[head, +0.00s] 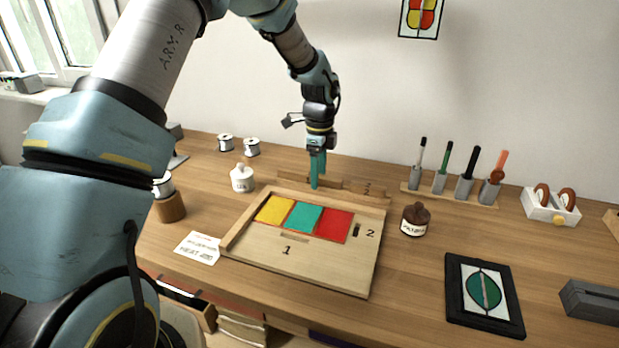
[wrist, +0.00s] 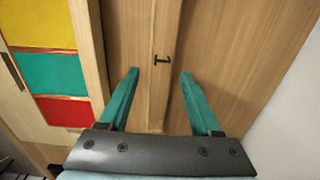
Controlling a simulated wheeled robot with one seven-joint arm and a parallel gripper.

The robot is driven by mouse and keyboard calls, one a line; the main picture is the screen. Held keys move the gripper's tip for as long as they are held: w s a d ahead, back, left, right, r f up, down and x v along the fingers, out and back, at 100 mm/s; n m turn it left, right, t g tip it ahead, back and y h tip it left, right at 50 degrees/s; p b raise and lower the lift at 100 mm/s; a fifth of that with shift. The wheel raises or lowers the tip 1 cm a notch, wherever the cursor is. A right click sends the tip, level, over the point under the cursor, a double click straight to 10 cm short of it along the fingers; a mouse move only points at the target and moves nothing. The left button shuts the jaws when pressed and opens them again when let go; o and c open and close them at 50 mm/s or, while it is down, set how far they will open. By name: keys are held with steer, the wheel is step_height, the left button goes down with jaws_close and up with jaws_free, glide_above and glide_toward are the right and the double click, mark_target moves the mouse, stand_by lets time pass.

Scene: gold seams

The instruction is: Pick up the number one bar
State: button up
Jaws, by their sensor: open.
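The number one bar (wrist: 163,35) is a narrow wooden strip marked 1. In the wrist view it runs lengthwise between my gripper's (wrist: 159,74) two teal fingers, which are open and apart from it on both sides. In the head view my gripper (head: 315,186) points straight down over the bar (head: 293,180), just behind the wooden board (head: 330,270), and hides part of it. How far the fingertips reach down beside the bar is hard to tell. A second bar (head: 365,188), marked 2, lies to the right.
The board holds yellow, teal and red panels (head: 305,217), with slots marked 1 and 2. A white bottle (head: 242,178) stands left of it, a brown jar (head: 415,220) right. A tool rack (head: 450,196) stands back right; a framed leaf panel (head: 484,293) lies front right.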

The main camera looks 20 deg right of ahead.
steer(key=shift+f, duration=0.2)
stand_by(0.5)
jaws_close()
stand_by(0.4)
stand_by(0.9)
